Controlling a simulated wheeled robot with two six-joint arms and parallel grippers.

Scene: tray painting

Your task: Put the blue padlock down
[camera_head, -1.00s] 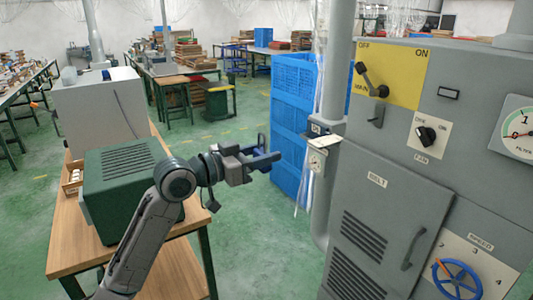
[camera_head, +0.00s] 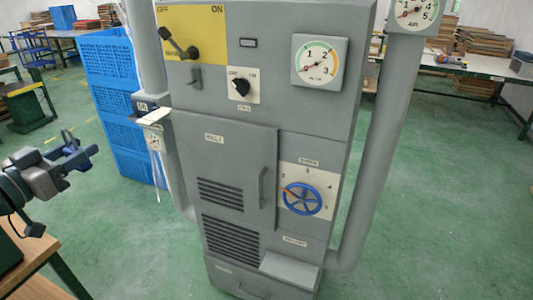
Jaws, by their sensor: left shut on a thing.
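My left gripper (camera_head: 82,158) is at the left edge of the view, held in the air over the floor beside the wooden table. It is shut on the blue padlock (camera_head: 70,139). Only a small dark blue part of the padlock shows above the fingers; the rest is hidden by the gripper. My right gripper is not in view.
A tall grey cabinet (camera_head: 238,140) with a lever, a knob, gauges and a blue handwheel (camera_head: 302,199) stands in the middle. A small grey ledge (camera_head: 291,268) juts out low on it. Blue crates (camera_head: 113,95) are stacked to its left. A wooden table (camera_head: 30,250) is at lower left. Green floor is clear at right.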

